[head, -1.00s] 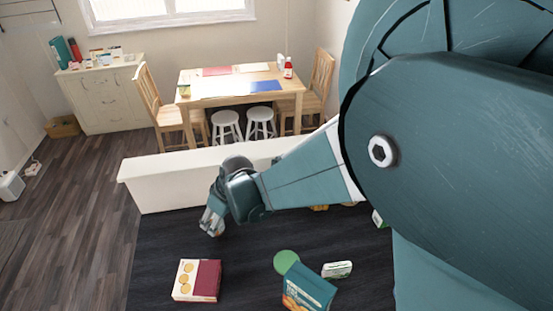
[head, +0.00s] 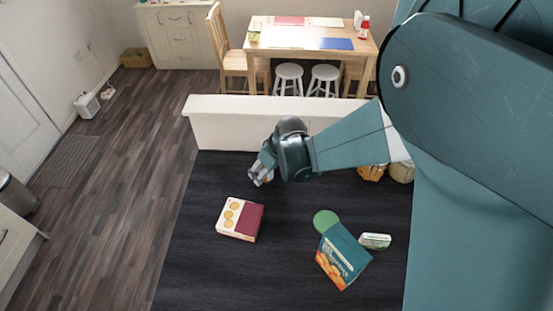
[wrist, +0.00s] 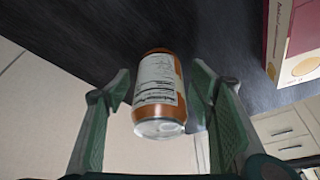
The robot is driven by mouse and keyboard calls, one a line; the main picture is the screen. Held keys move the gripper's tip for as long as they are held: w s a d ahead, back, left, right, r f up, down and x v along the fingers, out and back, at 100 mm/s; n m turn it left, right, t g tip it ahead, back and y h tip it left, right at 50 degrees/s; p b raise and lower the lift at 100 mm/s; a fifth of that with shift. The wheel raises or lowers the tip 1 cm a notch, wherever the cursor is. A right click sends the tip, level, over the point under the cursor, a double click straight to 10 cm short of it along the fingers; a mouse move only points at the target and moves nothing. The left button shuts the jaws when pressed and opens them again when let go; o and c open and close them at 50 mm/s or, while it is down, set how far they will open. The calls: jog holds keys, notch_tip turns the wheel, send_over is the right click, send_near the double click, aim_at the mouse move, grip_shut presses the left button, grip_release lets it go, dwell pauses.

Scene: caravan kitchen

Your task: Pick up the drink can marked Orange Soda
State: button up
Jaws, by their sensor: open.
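An orange drink can (wrist: 160,95) shows in the wrist view, with a pale panel of small print facing the camera and a silver end towards it. I cannot read a name on it. My gripper (wrist: 160,78) is open, with one finger on each side of the can. Gaps show between the can and both fingers. In the head view my gripper (head: 262,172) is over the dark worktop, near its back left part. The can is mostly hidden there by the fingers.
A maroon and cream box (head: 240,218) lies close in front of my gripper. A teal box (head: 342,256), a green round thing (head: 325,221) and a small pale pack (head: 375,241) are to the right. A white ledge (head: 235,122) runs behind.

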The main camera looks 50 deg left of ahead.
jog(key=shift+c, duration=0.7)
jog(key=c, duration=1)
jog(key=shift+r, duration=5)
